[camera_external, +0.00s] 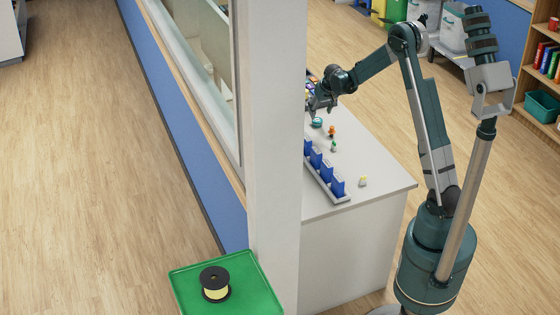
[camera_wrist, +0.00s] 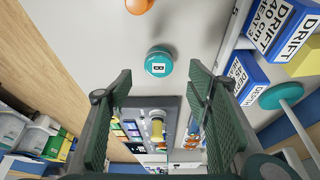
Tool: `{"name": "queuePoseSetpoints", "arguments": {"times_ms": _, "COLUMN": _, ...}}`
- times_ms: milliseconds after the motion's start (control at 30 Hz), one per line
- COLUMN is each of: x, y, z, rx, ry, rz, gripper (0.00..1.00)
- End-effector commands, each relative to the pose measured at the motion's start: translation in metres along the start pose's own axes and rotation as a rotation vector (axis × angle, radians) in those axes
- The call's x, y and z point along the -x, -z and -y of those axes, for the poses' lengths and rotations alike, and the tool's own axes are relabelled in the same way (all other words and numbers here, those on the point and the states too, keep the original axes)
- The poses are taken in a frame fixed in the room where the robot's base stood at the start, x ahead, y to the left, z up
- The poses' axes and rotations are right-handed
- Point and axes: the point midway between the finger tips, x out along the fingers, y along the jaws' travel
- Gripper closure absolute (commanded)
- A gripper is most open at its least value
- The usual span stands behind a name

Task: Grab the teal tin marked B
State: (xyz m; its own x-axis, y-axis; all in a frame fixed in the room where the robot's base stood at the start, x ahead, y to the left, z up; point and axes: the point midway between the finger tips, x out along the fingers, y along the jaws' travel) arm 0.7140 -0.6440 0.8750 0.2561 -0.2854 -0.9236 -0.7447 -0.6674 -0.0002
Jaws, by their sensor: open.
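The teal tin (camera_wrist: 160,54) has a white label with a dark mark that looks like a B. In the wrist view it lies on the light counter beyond my open fingertips, near the centre of the gap. My gripper (camera_wrist: 158,88) is open and empty, with one green padded finger on each side. In the external view my gripper (camera_external: 316,103) is above the far part of the counter, and the tin (camera_external: 317,123) is just below it. The tin and fingers look apart.
An orange item (camera_wrist: 139,5) sits near the tin. Blue boxes (camera_wrist: 283,32) with printed words stand to the right, by a teal disc (camera_wrist: 282,95). A white pillar (camera_external: 274,120) borders the counter (camera_external: 375,170). A green tray (camera_external: 247,270) holds a black spool (camera_external: 215,283).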

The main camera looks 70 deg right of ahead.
Motion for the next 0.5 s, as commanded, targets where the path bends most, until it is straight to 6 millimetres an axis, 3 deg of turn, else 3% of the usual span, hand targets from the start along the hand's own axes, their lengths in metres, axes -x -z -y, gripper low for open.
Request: {"name": "queuePoseSetpoints", "arguments": {"times_ms": 500, "x": -0.0067, "y": 0.0007, "z": -0.0036, "rx": -0.004, "ry": -0.002, "rz": 0.001, "gripper": 0.5}}
